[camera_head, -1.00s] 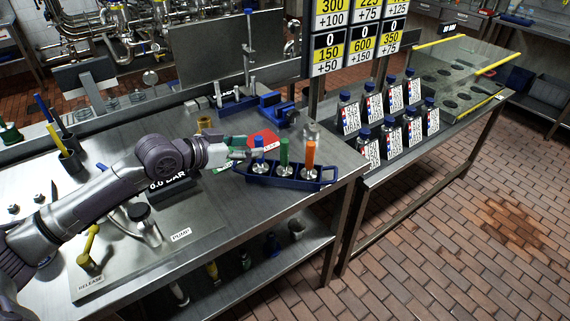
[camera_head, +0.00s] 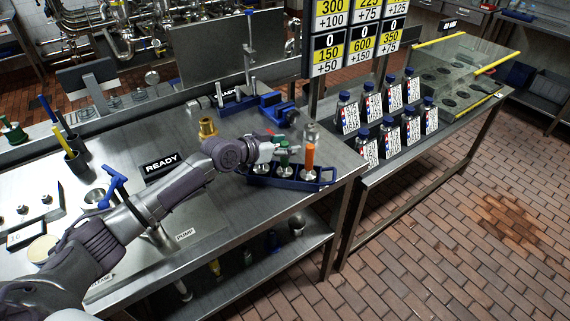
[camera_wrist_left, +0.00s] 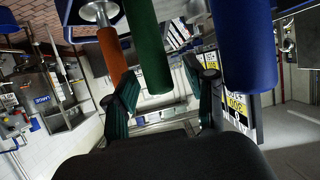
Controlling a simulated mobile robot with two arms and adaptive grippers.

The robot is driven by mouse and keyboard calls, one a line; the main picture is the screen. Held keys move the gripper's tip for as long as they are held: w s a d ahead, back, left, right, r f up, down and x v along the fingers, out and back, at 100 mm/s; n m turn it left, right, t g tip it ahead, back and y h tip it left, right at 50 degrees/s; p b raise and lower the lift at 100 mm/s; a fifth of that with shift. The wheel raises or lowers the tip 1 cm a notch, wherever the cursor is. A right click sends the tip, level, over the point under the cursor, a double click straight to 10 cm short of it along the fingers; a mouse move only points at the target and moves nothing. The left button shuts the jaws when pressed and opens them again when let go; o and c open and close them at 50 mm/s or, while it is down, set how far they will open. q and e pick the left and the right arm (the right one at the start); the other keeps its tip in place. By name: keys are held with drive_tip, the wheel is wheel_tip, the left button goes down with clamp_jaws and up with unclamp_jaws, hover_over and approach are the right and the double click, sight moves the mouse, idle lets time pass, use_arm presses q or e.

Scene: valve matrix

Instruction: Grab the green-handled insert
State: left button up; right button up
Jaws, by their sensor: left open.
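The green-handled insert (camera_head: 284,158) stands upright in the blue rack (camera_head: 325,183), between the orange-handled insert (camera_head: 309,156) and the blue-handled insert, which my arm mostly hides in the head view. My left gripper (camera_head: 281,146) is open at the green handle. In the left wrist view the green handle (camera_wrist_left: 150,45) reaches between the two open fingers (camera_wrist_left: 165,95), apart from both as far as I can see. The orange handle (camera_wrist_left: 111,55) is outside the left finger, and the blue handle (camera_wrist_left: 246,45) is outside the right finger. My right gripper is not in view.
A blue vise (camera_head: 277,108) stands behind the rack, and a brass fitting (camera_head: 207,127) is behind my arm. A READY display (camera_head: 160,163) and a blue handle (camera_head: 113,187) are near my forearm. Labelled bottles (camera_head: 388,143) stand on the right-hand table.

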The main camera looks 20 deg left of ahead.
use_arm(q)
drive_tip(key=shift+s, duration=0.1)
drive_tip(key=shift+a, duration=0.1)
drive_tip(key=c, duration=0.3)
clamp_jaws()
drive_tip(key=shift+r, duration=0.15)
